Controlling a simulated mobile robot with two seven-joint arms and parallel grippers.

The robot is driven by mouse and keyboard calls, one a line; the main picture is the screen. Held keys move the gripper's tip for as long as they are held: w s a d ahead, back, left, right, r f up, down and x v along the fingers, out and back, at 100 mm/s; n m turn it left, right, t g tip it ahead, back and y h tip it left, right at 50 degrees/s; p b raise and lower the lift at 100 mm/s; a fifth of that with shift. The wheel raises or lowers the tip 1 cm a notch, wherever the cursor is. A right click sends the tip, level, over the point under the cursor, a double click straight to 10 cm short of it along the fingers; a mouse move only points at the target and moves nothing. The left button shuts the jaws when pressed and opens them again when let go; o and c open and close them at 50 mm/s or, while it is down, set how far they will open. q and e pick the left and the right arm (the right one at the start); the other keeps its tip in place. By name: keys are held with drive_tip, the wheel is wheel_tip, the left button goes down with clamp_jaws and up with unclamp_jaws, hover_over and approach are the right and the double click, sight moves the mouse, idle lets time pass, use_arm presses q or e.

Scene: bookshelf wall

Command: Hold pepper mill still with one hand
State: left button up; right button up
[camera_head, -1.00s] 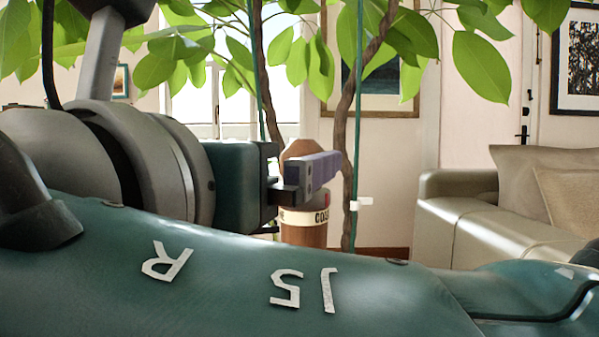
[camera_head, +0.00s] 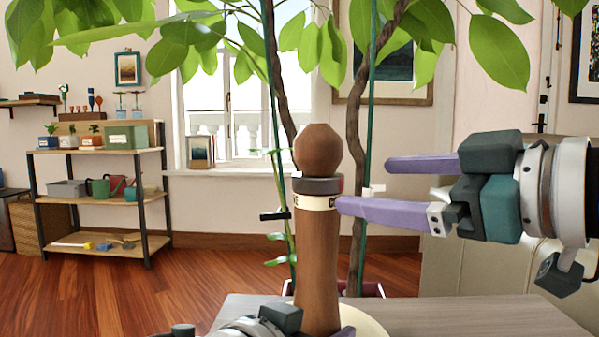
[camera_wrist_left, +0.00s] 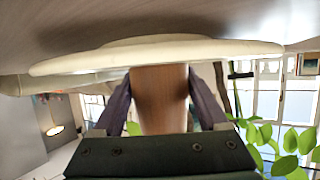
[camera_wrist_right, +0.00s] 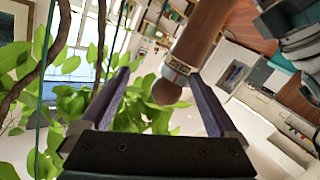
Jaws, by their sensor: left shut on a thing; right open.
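The brown wooden pepper mill (camera_head: 317,255) stands upright on a round cream plate or board (camera_head: 372,327) on the table. It has a round knob, a dark collar and a cream label band. My left gripper (camera_wrist_left: 160,95) is shut on the mill's lower body, one finger on each side. In the head view that gripper shows only partly at the bottom edge. My right gripper (camera_head: 362,183) is open, to the right of the mill near the height of its knob and band. In the right wrist view the mill's knob (camera_wrist_right: 167,92) shows between the open fingers.
The grey wooden table top (camera_head: 470,318) is clear to the right of the mill. A leafy plant with twisted stems (camera_head: 357,140) stands close behind the mill. A shelf unit (camera_head: 98,200) with pots stands far left. A pale sofa (camera_head: 465,283) is behind my right gripper.

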sight(297, 150)
drive_tip(key=s+r+m+y, duration=0.1)
drive_tip(key=s+r+m+g+y, duration=0.1)
drive_tip(key=r+y, duration=0.1)
drive_tip(key=shift+a+m, duration=0.3)
drive_tip(key=shift+a, duration=0.1)
drive_tip(key=x, duration=1.1)
drive_tip(key=c, duration=1.4)
drive_tip(key=shift+o, duration=0.2)
drive_tip(key=shift+a+t+h, duration=0.1)
drive_tip(key=shift+t+h, duration=0.2)
drive_tip(key=shift+t, duration=0.1)
